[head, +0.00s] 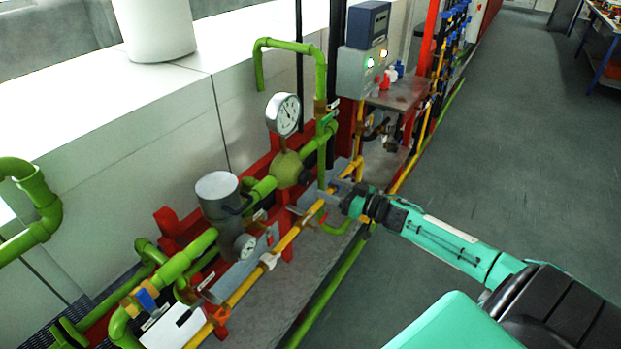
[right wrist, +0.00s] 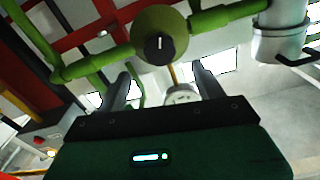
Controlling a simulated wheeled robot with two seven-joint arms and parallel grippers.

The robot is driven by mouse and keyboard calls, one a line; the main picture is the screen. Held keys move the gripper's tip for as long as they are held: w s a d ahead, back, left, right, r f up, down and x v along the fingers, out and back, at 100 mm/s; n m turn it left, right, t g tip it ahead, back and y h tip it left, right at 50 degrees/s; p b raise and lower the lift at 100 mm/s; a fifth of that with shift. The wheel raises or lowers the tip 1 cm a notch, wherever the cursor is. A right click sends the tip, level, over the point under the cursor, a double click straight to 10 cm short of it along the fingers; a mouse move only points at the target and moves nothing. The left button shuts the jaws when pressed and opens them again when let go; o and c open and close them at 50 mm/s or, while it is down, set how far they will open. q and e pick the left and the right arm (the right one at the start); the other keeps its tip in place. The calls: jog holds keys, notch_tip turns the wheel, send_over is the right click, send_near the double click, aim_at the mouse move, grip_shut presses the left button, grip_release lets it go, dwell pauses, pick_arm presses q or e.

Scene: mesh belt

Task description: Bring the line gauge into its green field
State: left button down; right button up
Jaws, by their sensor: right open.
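A large round gauge (head: 283,114) with a white dial stands on the green pipe line above an olive, ball-shaped valve body (head: 287,169). Its dark needle shows, but I cannot make out a green field. A smaller gauge (head: 245,247) sits lower, beside a grey cylinder. In the right wrist view, a black knob (right wrist: 160,48) with a white mark is on the olive body. My right gripper (head: 322,197) is open in front of the pipes. Its two fingers show spread in the wrist view (right wrist: 163,78), apart from the knob. My left gripper is not in view.
A yellow pipe (head: 240,290) runs along the front, close to my right gripper. A red frame (head: 168,222) carries the pipes. A grey box (head: 362,70) with a lit green lamp stands behind.

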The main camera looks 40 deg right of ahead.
aim_at(308, 179)
jog(key=shift+p+x, duration=0.85)
jog(key=shift+x, duration=3)
jog(key=c, duration=1)
